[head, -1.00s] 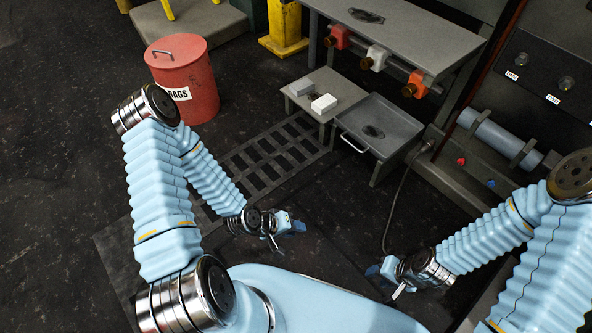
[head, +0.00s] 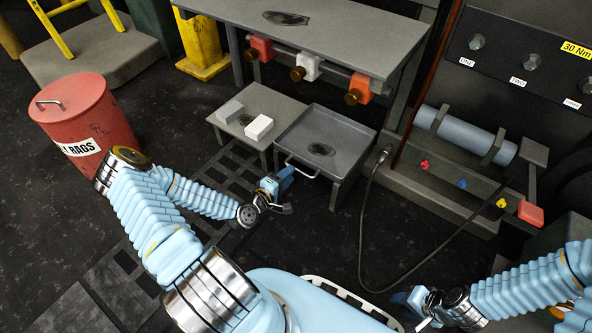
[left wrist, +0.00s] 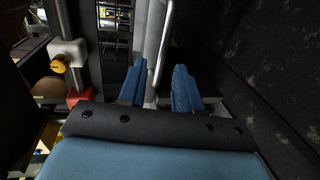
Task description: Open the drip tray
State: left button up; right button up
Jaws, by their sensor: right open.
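The drip tray (head: 346,133) is a shallow grey tray with a dark stain, on legs below the bench. Its pale bar handle (head: 302,172) faces me at the tray's front left. My left gripper (head: 289,176) is at this handle. In the left wrist view, the two blue fingers (left wrist: 157,82) are apart, and the pale handle bar (left wrist: 159,45) runs up between them. I cannot tell whether a finger touches it. My right gripper (head: 408,304) is open and empty, low over the floor, well away from the tray.
A low table (head: 257,103) with two light blocks stands left of the tray. The grey bench (head: 330,38) with red, white and orange clamps is behind. A black cable (head: 362,235) lies right of the tray. A red rag bin (head: 88,118) stands left. Floor before the tray is clear.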

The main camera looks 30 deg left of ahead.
pick_arm(q)
jog(key=x, duration=0.5)
grip_shut()
